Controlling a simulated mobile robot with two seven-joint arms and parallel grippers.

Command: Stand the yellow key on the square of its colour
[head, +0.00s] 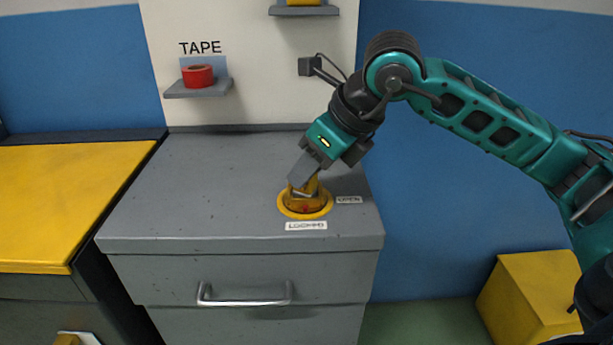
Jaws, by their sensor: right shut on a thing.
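My right gripper (305,174) reaches down onto the top of the grey cabinet and is shut on a yellow knob-like piece (307,203). The piece stands inside a round yellow ring (286,209) set on the cabinet top and has a small red mark on its front. I cannot tell whether this piece is the yellow key, as the gripper covers its upper part. Labels reading LOCKED and OPEN lie in front of and to the right of the ring. No coloured square is clearly seen. My left gripper is not in view.
The grey cabinet (190,200) has a drawer with a metal handle (245,299). A red tape roll (198,75) sits on a small wall shelf marked TAPE. Another shelf (304,11) above carries a cut-off yellow thing. A yellow-topped bench (70,190) stands left, a yellow box (530,300) lower right.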

